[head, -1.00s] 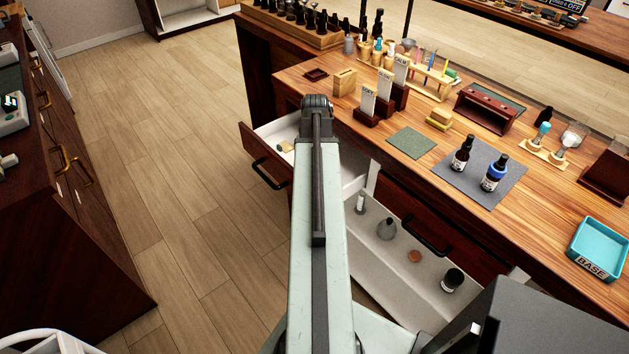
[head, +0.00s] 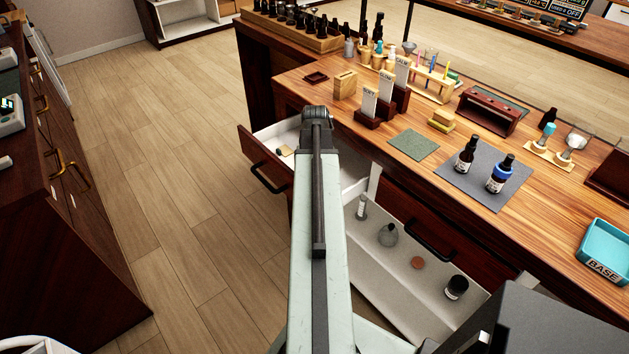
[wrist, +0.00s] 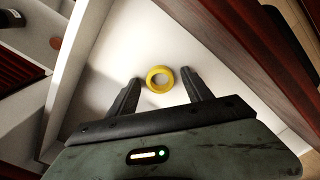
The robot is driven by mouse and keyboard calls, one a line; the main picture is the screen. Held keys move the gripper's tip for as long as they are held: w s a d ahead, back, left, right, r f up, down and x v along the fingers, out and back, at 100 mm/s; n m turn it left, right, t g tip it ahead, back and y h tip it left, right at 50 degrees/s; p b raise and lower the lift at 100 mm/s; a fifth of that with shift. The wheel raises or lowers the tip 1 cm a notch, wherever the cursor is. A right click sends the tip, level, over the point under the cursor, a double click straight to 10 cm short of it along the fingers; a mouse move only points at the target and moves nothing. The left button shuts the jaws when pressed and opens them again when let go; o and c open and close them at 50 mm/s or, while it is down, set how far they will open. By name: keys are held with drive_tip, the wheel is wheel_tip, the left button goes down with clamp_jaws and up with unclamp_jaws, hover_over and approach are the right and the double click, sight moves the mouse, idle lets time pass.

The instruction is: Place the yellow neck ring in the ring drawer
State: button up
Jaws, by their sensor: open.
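The yellow neck ring (wrist: 160,79) shows in the wrist view over the white floor of an open drawer (wrist: 112,60). My gripper (wrist: 162,76) is open, with one dark finger on each side of the ring. Small gaps show between the ring and both fingers. I cannot tell if the ring touches the drawer floor. In the head view the open drawer with a dark front (head: 262,160) stands left of my arm. My arm hides my gripper and much of that drawer there. The ring is not clear in the head view.
A second open drawer (head: 385,285) right of my arm holds a small bottle, a flask (head: 387,235), a reddish disc and a dark jar (head: 456,287). The wooden counter (head: 375,150) above carries bottles, racks and a blue tray (head: 605,250).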

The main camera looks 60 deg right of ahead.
wheel_tip(320, 180, up, 12)
drive_tip(key=p, duration=1.2)
drive_tip(key=shift+r, duration=0.15)
drive_tip(key=w+a+n, duration=0.3)
drive_tip(key=w+a, duration=0.5)
drive_tip(key=a, duration=0.3)
drive_tip(key=w+a+n, duration=0.3)
drive_tip(key=w+a, duration=0.6)
drive_tip(key=a, duration=0.2)
drive_tip(key=w+a+n, duration=0.2)
drive_tip(key=a+n, duration=0.1)
drive_tip(key=a, duration=1.1)
drive_tip(key=w+a+n, duration=0.2)
drive_tip(key=a, duration=1.1)
drive_tip(key=shift+w+a+n, duration=0.15)
drive_tip(key=shift+a+n, duration=0.2)
drive_tip(key=shift+n, duration=0.05)
